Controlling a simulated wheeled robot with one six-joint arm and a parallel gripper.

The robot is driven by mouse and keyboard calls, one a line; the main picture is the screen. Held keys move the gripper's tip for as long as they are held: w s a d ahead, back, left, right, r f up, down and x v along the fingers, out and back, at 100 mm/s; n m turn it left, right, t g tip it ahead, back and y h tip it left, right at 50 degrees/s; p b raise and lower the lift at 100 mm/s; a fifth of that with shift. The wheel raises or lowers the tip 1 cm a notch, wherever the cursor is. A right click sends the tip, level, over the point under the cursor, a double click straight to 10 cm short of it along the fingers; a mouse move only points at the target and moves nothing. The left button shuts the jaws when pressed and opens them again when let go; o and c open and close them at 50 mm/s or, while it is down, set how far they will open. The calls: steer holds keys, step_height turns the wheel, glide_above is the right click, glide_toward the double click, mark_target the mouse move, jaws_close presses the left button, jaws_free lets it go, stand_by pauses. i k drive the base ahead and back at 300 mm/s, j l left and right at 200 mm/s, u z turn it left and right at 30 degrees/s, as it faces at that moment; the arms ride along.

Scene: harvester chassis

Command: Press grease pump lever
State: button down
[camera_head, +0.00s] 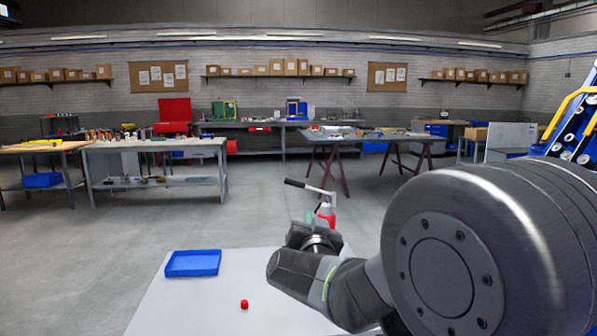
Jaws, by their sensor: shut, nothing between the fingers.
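The grease pump lever (309,187) is a thin metal rod with a black grip at its left end. It slopes up to the left from the top of a red pump body (326,213), which shows just beyond my wrist. My gripper (312,237) is at the end of my arm, in front of the pump and below the lever. It is shut and empty. Its fingertips are mostly hidden by my wrist, so I cannot tell whether they touch the pump. The pump's lower part is hidden behind my arm.
A pale tabletop (207,302) lies in front of me, with a blue tray (193,263) and a small red piece (244,304) on it. Their surroundings are clear. Workbenches (150,143) and a trestle table (365,137) stand farther back across open floor.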

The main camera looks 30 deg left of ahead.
mark_target(296, 184)
steer(key=i+j, duration=0.9)
steer(key=j, duration=0.1)
